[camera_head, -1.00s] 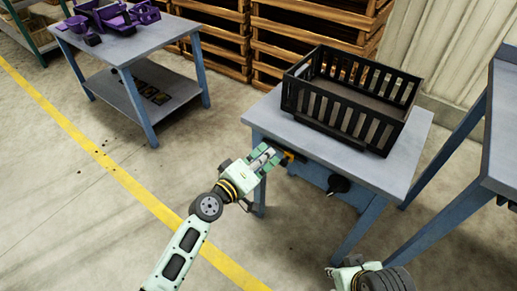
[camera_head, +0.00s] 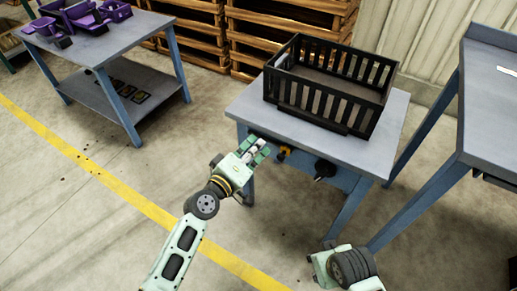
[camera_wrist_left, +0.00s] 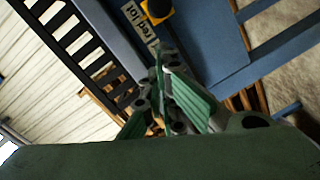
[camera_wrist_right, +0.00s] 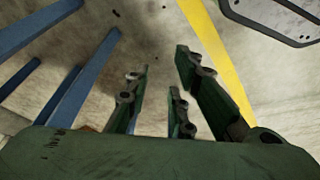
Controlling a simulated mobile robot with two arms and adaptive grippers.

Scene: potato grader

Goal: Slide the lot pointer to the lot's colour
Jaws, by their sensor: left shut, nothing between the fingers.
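A yellow and black pointer knob (camera_head: 284,153) sits on the blue front of the grey table (camera_head: 238,108). The left wrist view shows the knob (camera_wrist_left: 158,8) at the top, beside a pale label strip (camera_wrist_left: 140,26) that seems to read "red lot". My left gripper (camera_head: 259,147) is shut and empty, at the table's front edge, just left of the knob with a small gap in the picture. My right gripper (camera_wrist_right: 160,85) is open and empty over the floor; only its hand shows in the head view. The rest of the label is hidden or too small to read.
A black slatted crate (camera_head: 322,112) stands on the table. A black knob (camera_head: 325,168) projects from the table front right of the pointer. Another grey table (camera_head: 490,130) is at the right. Purple bins (camera_head: 85,14) stand on a table at the upper left.

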